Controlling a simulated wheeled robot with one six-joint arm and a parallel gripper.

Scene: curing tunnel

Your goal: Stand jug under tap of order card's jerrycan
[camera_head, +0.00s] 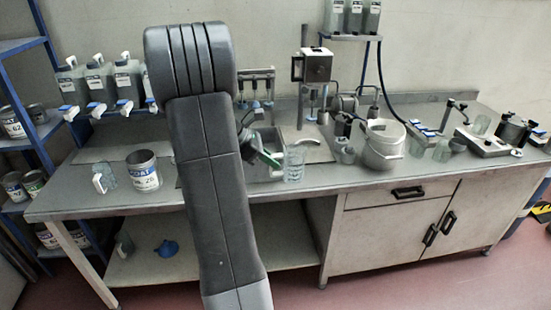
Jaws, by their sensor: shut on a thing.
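My gripper (272,158), partly hidden behind my arm, is shut on a clear glass jug (295,164). The jug is upright at the right side of the sink; I cannot tell whether it touches the bench. Grey jerrycans (128,80) with white taps (125,106) stand in a row on a raised rack at the left, and my arm hides the right end of this row. Their labels are too small to read. I cannot make out an order card.
A labelled tin (144,172) and another clear vessel (106,176) stand on the left of the bench (75,203), below the jerrycans. A large pale pot (382,146) and several instruments fill the right. Blue shelving (45,60) stands at far left.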

